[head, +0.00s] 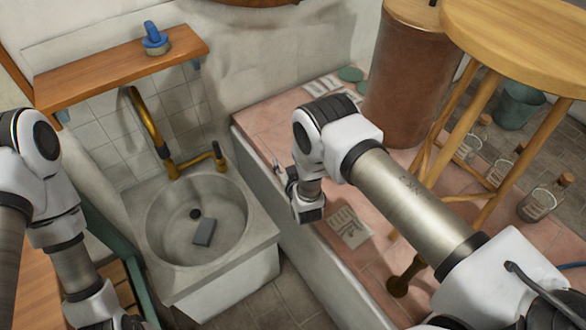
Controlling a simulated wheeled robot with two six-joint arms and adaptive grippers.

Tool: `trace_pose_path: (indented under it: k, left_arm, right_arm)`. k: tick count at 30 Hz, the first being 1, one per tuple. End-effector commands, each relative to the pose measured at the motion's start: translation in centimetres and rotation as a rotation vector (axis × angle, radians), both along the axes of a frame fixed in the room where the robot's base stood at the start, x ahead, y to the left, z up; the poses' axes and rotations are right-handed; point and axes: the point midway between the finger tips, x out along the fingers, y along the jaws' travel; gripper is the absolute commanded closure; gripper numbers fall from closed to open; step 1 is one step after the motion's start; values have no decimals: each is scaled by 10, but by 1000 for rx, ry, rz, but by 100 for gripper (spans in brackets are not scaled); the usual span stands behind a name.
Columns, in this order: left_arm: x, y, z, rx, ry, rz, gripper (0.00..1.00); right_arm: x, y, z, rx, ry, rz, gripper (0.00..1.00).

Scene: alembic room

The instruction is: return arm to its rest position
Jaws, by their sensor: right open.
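My right arm comes in from the lower right, reaches over the tiled ledge and bends down at the wrist. My right gripper (283,174) is small and partly hidden by the wrist; it is open and shows nothing between its fingers. It is above the ledge's near edge, to the right of the sink. My left arm (62,215) hangs down along the left edge of the picture, left of the sink. Its lower end runs out of the picture at the bottom, so its gripper is not seen.
A stone sink (158,272) holds a grey block (204,232), with a brass tap (150,125) behind. A wooden shelf (110,72) bears a blue object (155,38). The pink tiled ledge (265,120) carries a copper barrel (400,75), a round-topped stool (520,35), paper labels and glass bottles (538,205).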

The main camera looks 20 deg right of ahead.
Motion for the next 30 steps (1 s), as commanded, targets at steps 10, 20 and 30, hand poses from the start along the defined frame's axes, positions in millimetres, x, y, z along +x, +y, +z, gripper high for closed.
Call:
trace_pose_path:
  k: [10, 20, 30]
  left_arm:
    - [0, 0, 0, 0, 0, 0, 60]
    - [0, 0, 0, 0, 0, 0, 60]
    - [0, 0, 0, 0, 0, 0, 60]
  right_arm:
    - [-4, -1, -3, -4, 16, 1, 49]
    - [2, -3, 4, -3, 3, -3, 49]
    - [-129, -99, -19, -8, 470, -103, 49]
